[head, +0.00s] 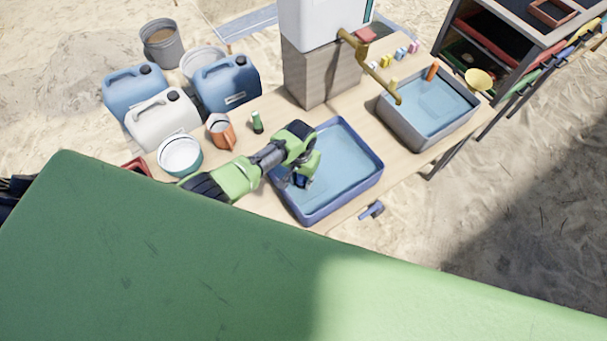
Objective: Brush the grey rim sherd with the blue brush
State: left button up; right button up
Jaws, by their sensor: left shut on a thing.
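My left gripper (302,178) points down into the blue-rimmed basin (313,221) of water on the table. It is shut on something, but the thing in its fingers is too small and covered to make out. A small blue object (371,210) with a handle, perhaps the blue brush, lies at the table's near edge, just right of the basin and apart from the gripper. I cannot pick out the grey rim sherd. My right gripper is not in view.
A grey basin (414,141) of water stands at the right under a brass tap (381,82). An orange jug (221,133), a green bottle (257,122) and a white-topped tub (180,156) stand left of the blue basin. Jerrycans (162,118) are behind them. The near area is hidden.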

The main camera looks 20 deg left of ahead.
pick_arm(q)
jog(key=shift+w+d+f+b, duration=0.15)
jog(key=shift+w+b, duration=0.4)
jog(key=shift+b, duration=0.15)
jog(key=shift+w+d+b, duration=0.25)
jog(key=shift+w+b, duration=0.4)
jog(key=shift+w, duration=0.05)
jog(key=shift+w+d+b, duration=0.2)
jog(key=shift+w+b, duration=0.45)
jog(key=shift+w, duration=0.05)
jog(key=shift+s+a+r+p, duration=0.1)
jog(key=shift+s+r+p, duration=0.2)
jog(key=shift+p, duration=0.35)
jog(key=shift+s+a+p, duration=0.25)
jog(key=shift+s+p, duration=0.6)
jog(key=shift+s+a+f+p, duration=0.15)
jog(key=shift+s+p, duration=0.1)
jog(key=shift+s, duration=0.2)
jog(key=shift+s+a+p, duration=0.1)
jog(key=shift+s+p, duration=0.1)
jog(key=shift+s, duration=0.2)
jog(key=w+b, duration=0.2)
jog(key=shift+w+d+f+b, duration=0.2)
jog(key=shift+w+d+b, duration=0.1)
jog(key=shift+d, duration=0.1)
jog(key=shift+w+d+r+b, duration=0.15)
jog(key=shift+w+d+b, duration=0.05)
jog(key=shift+w+b, duration=0.5)
